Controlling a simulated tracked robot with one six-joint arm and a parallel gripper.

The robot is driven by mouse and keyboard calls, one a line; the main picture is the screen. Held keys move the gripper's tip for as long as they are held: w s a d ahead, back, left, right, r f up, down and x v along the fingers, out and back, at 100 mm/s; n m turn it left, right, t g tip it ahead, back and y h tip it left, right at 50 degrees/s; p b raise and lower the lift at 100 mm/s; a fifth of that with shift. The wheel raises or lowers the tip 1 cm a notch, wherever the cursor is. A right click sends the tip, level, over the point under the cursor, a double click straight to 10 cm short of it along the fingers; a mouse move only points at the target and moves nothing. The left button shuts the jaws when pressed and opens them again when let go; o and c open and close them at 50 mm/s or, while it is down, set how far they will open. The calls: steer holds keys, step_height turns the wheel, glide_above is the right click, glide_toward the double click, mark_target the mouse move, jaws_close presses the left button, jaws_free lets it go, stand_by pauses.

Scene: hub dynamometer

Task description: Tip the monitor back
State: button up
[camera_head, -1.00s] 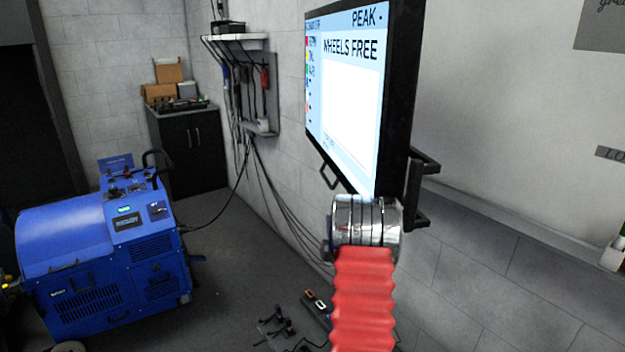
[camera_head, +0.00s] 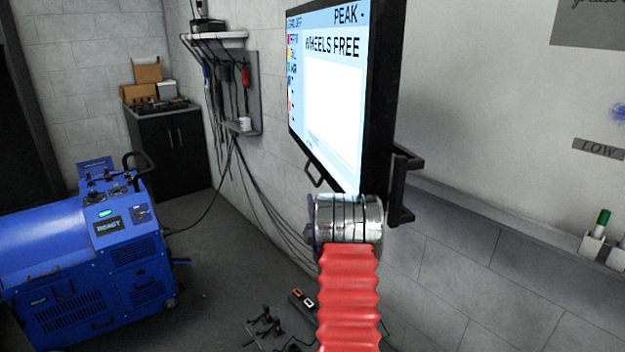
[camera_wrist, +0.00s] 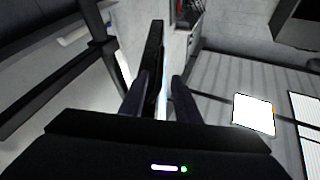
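The monitor (camera_head: 340,85) is on the right-hand wall, its lit screen facing left and reading "WHEELS FREE". My red arm rises in front of the monitor's lower edge, and my gripper is hidden there in the head view. In the wrist view, the two fingers of my gripper (camera_wrist: 160,97) stand apart, with the monitor's dark edge (camera_wrist: 154,60) and a strip of bright screen between them. A gap shows by the right finger; contact on the left is unclear.
A blue dynamometer machine (camera_head: 90,255) stands on the floor at left. A black cabinet (camera_head: 170,148) with boxes is in the back corner. A wall shelf (camera_head: 215,42) with hanging cables is left of the monitor. Small tools (camera_head: 265,323) lie on the floor below.

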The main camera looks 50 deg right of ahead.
mark_target(312, 178)
steer(key=x, duration=1.1)
steer(key=shift+c, duration=0.5)
jaws_close()
